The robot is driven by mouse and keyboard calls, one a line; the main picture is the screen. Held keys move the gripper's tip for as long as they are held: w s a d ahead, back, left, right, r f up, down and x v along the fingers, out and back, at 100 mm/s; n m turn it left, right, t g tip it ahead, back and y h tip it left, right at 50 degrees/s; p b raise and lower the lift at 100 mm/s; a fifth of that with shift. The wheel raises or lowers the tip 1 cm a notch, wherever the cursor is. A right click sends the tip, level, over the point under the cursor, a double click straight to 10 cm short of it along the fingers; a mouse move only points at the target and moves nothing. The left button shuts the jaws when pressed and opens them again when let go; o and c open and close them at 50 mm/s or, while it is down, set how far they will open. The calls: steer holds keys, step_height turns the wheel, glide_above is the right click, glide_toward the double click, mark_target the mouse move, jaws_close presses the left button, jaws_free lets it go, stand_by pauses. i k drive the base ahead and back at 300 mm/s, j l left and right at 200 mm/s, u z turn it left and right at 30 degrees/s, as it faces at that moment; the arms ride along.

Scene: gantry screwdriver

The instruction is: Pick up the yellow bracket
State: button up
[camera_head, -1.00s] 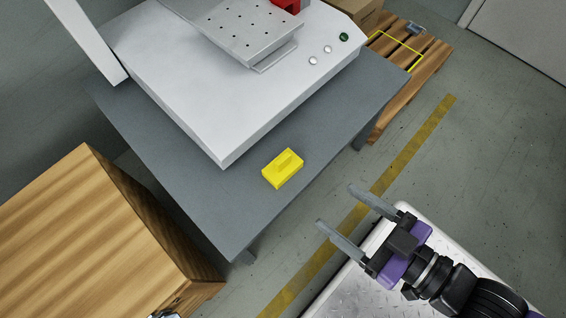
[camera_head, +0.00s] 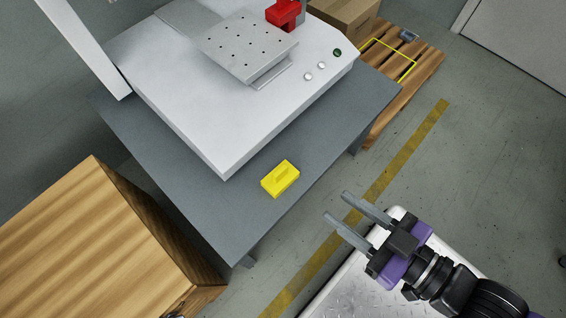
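The yellow bracket (camera_head: 280,179) is a small block with a raised rib on top. It lies on the grey table (camera_head: 222,215), near the table's front edge and in front of the white machine. My gripper (camera_head: 334,206) is to the right of the bracket and apart from it, out past the table edge. Its two grey fingers point toward the table with a gap between them. The gripper is open and empty. The whole bracket top is in clear view.
The white machine (camera_head: 190,110) with a perforated plate (camera_head: 245,45) and a red part (camera_head: 285,14) fills the table's back. A wooden box (camera_head: 95,235) stands at left. A pallet (camera_head: 415,75) with a cardboard box (camera_head: 342,14) is behind. The table front around the bracket is clear.

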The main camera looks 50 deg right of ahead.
mark_target(284, 175)
steer(key=j+z, duration=0.15)
steer(key=z, duration=1.25)
steer(key=k+j+z, duration=0.2)
steer(key=k, duration=0.7)
